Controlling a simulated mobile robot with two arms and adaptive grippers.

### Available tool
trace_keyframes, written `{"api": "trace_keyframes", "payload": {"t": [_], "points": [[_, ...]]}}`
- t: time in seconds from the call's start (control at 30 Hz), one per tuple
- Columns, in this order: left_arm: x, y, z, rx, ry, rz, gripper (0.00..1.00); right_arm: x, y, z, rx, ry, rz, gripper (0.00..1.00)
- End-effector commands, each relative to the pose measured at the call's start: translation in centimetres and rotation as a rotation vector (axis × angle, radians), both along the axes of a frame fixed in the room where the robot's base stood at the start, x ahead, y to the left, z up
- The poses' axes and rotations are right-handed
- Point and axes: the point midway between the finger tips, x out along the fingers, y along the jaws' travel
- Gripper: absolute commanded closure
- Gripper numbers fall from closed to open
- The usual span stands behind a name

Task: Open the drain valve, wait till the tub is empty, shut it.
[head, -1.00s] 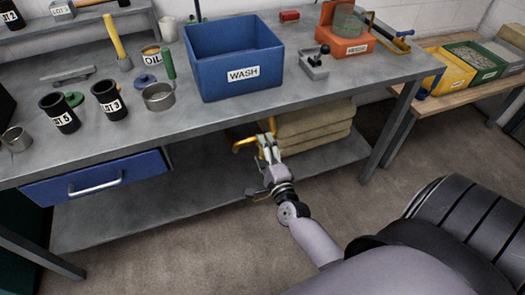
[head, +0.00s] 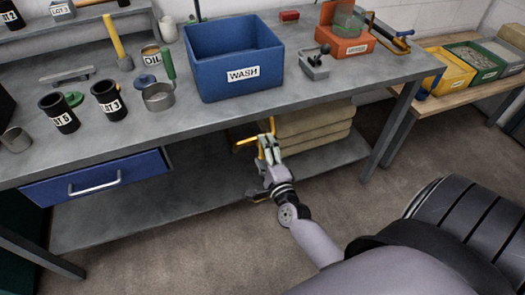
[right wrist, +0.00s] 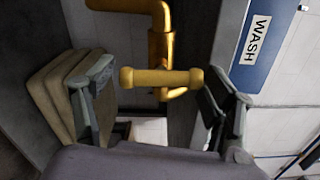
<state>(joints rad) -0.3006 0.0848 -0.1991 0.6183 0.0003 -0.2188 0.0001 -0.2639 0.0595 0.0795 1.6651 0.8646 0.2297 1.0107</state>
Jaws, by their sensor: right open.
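The blue tub (head: 215,85) with a WASH label stands on the grey bench. From this angle I see no water in it. The drain valve (head: 244,143) is a yellow pipe with a handle below the bench top, under the tub. My right gripper (head: 269,147) is at the valve with its fingers pointing up. In the right wrist view the valve's yellow bar handle (right wrist: 160,78) lies crosswise between the open fingers of the right gripper (right wrist: 172,90). I cannot tell if a finger touches it. My left gripper is not in view.
Tan stacked sacks (head: 310,125) lie on the lower shelf (head: 200,190), close right of the valve. A bench leg (head: 388,132) stands further right. A blue drawer (head: 95,180) hangs at the left. Black cups, a metal mug (head: 158,98) and a grey clamp-like tool (head: 315,65) stand on the bench.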

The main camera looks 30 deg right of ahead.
Motion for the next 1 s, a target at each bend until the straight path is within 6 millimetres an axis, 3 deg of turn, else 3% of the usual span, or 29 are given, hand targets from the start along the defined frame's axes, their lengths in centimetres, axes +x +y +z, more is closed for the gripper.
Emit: {"api": "trace_keyframes", "payload": {"t": [0.53, 0.7, 1.0], "points": [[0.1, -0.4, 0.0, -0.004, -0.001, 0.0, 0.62, -9.8, 2.4, -0.1, 0.001, 0.005, 0.002, 0.23], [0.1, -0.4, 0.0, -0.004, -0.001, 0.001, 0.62, -11.2, 2.7, -0.1, 0.001, 0.003, 0.001, 0.23], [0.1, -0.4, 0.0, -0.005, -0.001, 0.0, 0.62, -11.4, 2.7, -0.1, 0.001, 0.002, 0.0, 0.23]]}}
